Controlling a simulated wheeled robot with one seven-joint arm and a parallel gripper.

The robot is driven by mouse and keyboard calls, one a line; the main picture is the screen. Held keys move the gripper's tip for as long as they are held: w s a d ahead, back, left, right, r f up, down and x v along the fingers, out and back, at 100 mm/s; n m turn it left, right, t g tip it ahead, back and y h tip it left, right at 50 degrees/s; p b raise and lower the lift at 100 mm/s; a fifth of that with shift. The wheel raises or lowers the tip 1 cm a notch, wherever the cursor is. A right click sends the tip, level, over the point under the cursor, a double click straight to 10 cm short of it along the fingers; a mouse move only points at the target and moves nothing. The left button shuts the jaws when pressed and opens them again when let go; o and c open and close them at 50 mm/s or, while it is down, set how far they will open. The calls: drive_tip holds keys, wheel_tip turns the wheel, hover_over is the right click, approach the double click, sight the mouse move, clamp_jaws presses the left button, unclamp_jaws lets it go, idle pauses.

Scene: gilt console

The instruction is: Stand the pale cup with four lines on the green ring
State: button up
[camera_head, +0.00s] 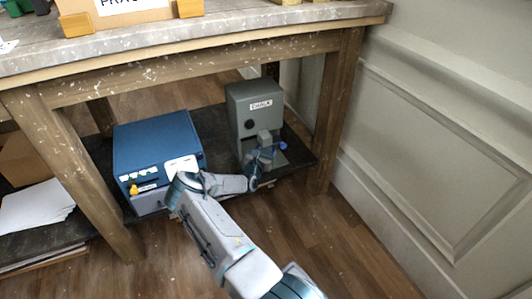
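My arm reaches low under the table, and my gripper (268,153) is in front of the grey box on the lower shelf. It is small and partly hidden by my own wrist, so I cannot tell whether it is open or shut, or touching the box. A small blue spot (283,146) shows beside it; I cannot tell what it is. I cannot make out the pale cup with four lines or the green ring in this view. The tabletop is cut off by the upper edge.
A grey box (245,102) with a white label and dark knob stands on the dark lower shelf (296,149). A blue cabinet (155,143) stands left of it, and papers (35,209) lie further left. Wooden table legs (335,112) flank the opening; a panelled wall (440,130) is right.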

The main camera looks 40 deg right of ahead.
drive_tip(key=shift+f, duration=0.2)
drive_tip(key=o, duration=1.1)
